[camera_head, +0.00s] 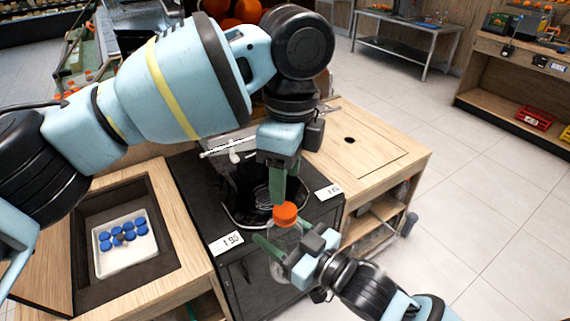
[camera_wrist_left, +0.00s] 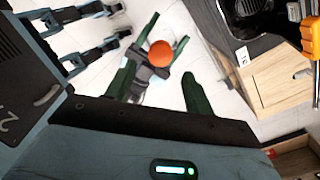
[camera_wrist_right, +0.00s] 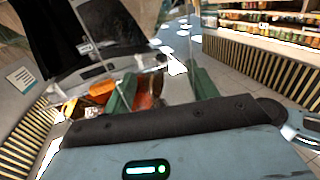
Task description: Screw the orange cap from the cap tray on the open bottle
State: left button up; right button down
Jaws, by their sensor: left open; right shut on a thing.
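The clear bottle (camera_head: 281,232) is upright in my right gripper (camera_head: 285,250), which is shut around its body. The orange cap (camera_head: 286,212) is on top of the bottle; I cannot tell how tightly it sits. My left gripper (camera_head: 283,188) is just above the cap, pointing down. In the left wrist view its fingers (camera_wrist_left: 158,82) are apart and empty, with the orange cap (camera_wrist_left: 161,53) beyond them. The white cap tray (camera_head: 128,266) stands at the left with several blue caps (camera_head: 122,234) in it. The bottle is hard to make out in the right wrist view.
The black juicer counter (camera_head: 190,185) with price tags is behind the grippers. A wooden counter (camera_head: 375,150) is to its right. The wooden surround (camera_head: 183,235) of the tray recess is at the left. The tiled floor on the right is open.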

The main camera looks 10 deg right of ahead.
aim_at(285, 210)
pick_arm(q)
jog(key=n, duration=0.5)
jog(key=shift+r, duration=0.2)
jog(key=n, duration=0.4)
jog(key=shift+r+n, duration=0.15)
jog(key=shift+n, duration=0.15)
jog(key=n, duration=0.4)
jog(key=shift+a+r+n, duration=0.1)
jog(key=shift+r+n, duration=0.05)
jog(key=shift+n, duration=0.25)
jog(key=n, duration=0.5)
jog(key=shift+s+r+h, duration=0.1)
jog(key=shift+r+h, duration=0.05)
jog(key=shift+h, duration=0.15)
jog(key=shift+f, duration=4)
